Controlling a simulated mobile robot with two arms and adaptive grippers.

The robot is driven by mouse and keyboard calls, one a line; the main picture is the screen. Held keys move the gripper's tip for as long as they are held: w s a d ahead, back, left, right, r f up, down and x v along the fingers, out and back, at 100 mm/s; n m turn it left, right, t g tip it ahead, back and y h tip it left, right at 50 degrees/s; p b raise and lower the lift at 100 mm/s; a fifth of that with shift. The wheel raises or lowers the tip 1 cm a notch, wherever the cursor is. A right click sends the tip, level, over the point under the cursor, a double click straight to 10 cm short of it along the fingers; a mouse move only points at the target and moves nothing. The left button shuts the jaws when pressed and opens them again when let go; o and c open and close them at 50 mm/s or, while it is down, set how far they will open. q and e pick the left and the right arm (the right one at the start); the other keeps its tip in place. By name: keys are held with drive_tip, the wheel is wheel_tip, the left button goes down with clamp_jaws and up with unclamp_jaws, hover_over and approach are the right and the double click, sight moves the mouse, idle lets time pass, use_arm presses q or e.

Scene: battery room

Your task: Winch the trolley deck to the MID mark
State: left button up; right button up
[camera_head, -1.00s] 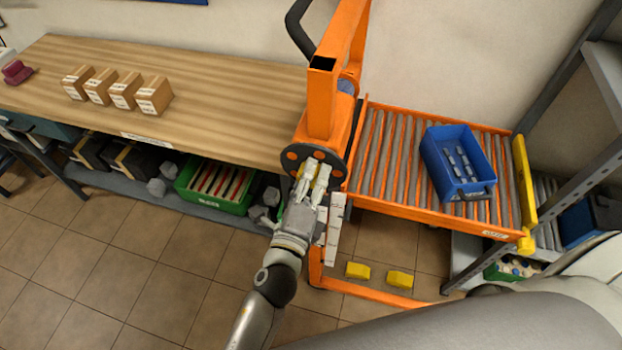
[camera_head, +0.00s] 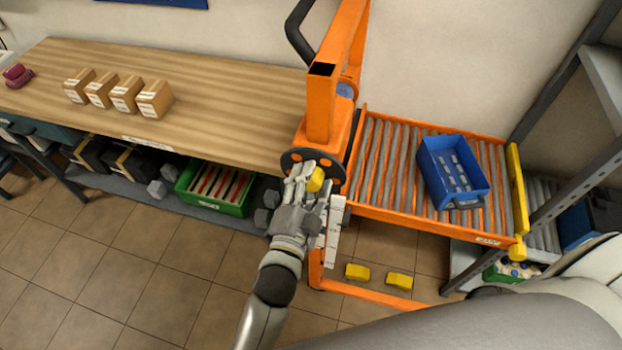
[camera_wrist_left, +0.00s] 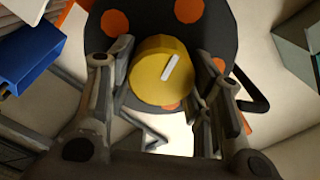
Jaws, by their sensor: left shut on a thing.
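The orange trolley (camera_head: 322,110) stands right of the bench. Its roller deck (camera_head: 390,160) carries a blue bin (camera_head: 428,178) with several grey items in it. A dark winch wheel (camera_head: 292,157) with orange spots has a yellow knob (camera_head: 316,180), which also shows in the left wrist view (camera_wrist_left: 160,72). My left gripper (camera_head: 306,182) is shut on the knob, fingers on both sides of it. A white marked strip (camera_head: 333,236) hangs beside the gripper, partly covered by it; its marks are too small to read. My right gripper is out of view.
A wooden bench (camera_head: 200,90) with several cartons (camera_head: 154,98) is at the left. Under it sits a green crate (camera_head: 208,206). A grey metal rack (camera_head: 585,160) stands close at the right. Tiled floor is clear at the lower left.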

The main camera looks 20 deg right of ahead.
use_arm(q)
drive_tip(key=n+p, duration=0.2)
drive_tip(key=n, duration=0.5)
drive_tip(key=shift+w+a+r, duration=0.1)
drive_tip(key=shift+a, duration=0.05)
drive_tip(key=n, duration=0.3)
drive_tip(key=shift+n+p, duration=0.35)
drive_tip(key=shift+n, duration=1.45)
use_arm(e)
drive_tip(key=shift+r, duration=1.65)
use_arm(q)
drive_tip(key=o, duration=1)
drive_tip(key=shift+a, duration=0.1)
drive_tip(key=v, duration=1.2)
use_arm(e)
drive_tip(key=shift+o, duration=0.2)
